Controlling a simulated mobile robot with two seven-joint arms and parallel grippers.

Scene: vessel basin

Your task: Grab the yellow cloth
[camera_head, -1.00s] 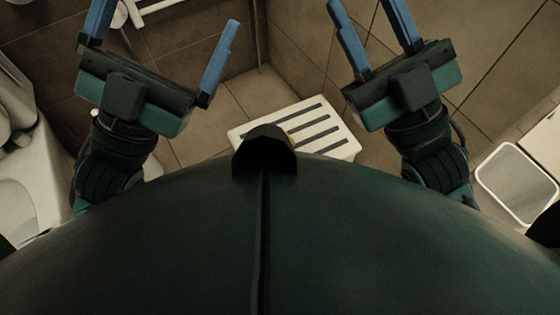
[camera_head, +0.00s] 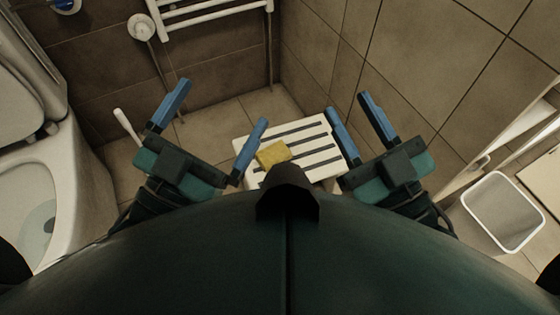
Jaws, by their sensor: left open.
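A yellow cloth (camera_head: 272,154) lies on the left part of a white slatted stool (camera_head: 318,157). My dark chest part hides some of the stool's near side. My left gripper (camera_head: 215,112) is open and empty, just left of the stool and the cloth. Its right blue finger shows close beside the cloth in the picture. My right gripper (camera_head: 351,108) is open and empty at the stool's right side, with its left finger in front of the stool's right edge.
A toilet (camera_head: 75,185) stands at the left, with a white brush handle (camera_head: 127,126) beside it. A white towel rail (camera_head: 215,14) and a round shower fitting (camera_head: 141,27) are on the back wall. A white bin (camera_head: 503,212) stands at the right. Tiled floor behind the stool is clear.

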